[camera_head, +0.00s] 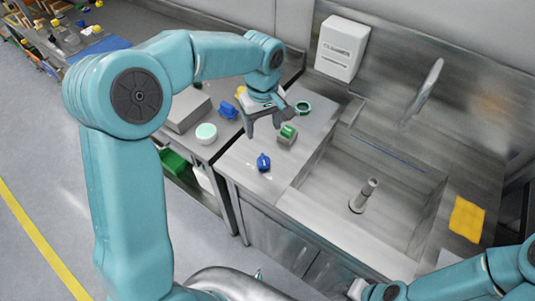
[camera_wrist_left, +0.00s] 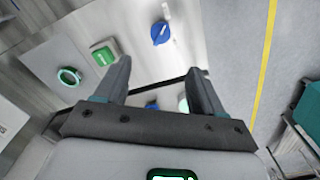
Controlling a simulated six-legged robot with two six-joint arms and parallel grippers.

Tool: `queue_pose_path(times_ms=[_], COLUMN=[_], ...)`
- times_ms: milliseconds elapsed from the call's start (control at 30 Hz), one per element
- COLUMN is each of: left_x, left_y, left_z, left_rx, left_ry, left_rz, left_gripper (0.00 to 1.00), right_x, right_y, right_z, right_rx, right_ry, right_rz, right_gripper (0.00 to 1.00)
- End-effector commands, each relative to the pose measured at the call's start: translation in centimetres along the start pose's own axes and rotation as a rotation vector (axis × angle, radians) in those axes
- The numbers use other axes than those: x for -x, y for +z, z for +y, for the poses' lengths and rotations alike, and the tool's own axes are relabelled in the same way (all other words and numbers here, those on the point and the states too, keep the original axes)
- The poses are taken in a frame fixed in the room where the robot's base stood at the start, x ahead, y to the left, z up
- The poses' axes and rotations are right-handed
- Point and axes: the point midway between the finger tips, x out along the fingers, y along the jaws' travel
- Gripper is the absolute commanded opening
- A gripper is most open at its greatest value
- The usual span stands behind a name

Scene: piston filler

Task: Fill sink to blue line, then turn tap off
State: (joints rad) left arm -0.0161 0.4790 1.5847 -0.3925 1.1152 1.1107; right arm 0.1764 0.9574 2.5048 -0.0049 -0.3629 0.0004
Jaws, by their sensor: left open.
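The steel sink (camera_head: 325,190) is at the right of the head view, with an upright grey pipe (camera_head: 363,195) in its basin. The curved tap spout (camera_head: 425,90) rises behind it. On the counter left of the basin are a blue knob (camera_head: 263,162) and a grey block with a green top (camera_head: 288,132); both show in the left wrist view (camera_wrist_left: 160,32) (camera_wrist_left: 103,52). My left gripper (camera_head: 263,122) is open and empty above the counter, behind the knob. My right gripper (camera_head: 357,289) shows only partly at the bottom.
A green ring (camera_head: 303,107) lies behind the green-topped block. A white wall dispenser (camera_head: 343,48) hangs above. A yellow cloth (camera_head: 466,218) lies right of the basin. A round white-green container (camera_head: 206,133) and blue item (camera_head: 228,110) stand on the left table.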

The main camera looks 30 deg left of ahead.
Motion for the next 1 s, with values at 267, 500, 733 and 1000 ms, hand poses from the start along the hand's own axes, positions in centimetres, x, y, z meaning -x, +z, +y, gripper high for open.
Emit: queue_pose_path(times_ms=[267, 500, 733, 1000], left_x=[-6.5, -11.7, -14.2, -14.6], left_y=[0.3, 0.2, 0.1, 0.0], left_z=[-0.4, -0.2, 0.1, 0.2], left_rx=[-0.003, -0.005, -0.006, -0.006], left_ry=[-0.005, -0.002, 0.0, 0.002], left_rz=[-0.007, -0.006, -0.004, -0.002], left_gripper=[0.69, 0.69, 0.69, 0.69], right_x=[0.9, 1.7, 2.1, 2.0], right_y=[0.0, 0.0, 0.0, 0.0], right_z=[-0.3, -0.6, -0.8, -0.8], right_rx=[0.0, 0.0, 0.0, 0.0], right_ry=[0.0, 0.0, 0.0, 0.0], right_rz=[0.0, 0.0, 0.0, 0.0], right_gripper=[0.43, 0.43, 0.43, 0.43])
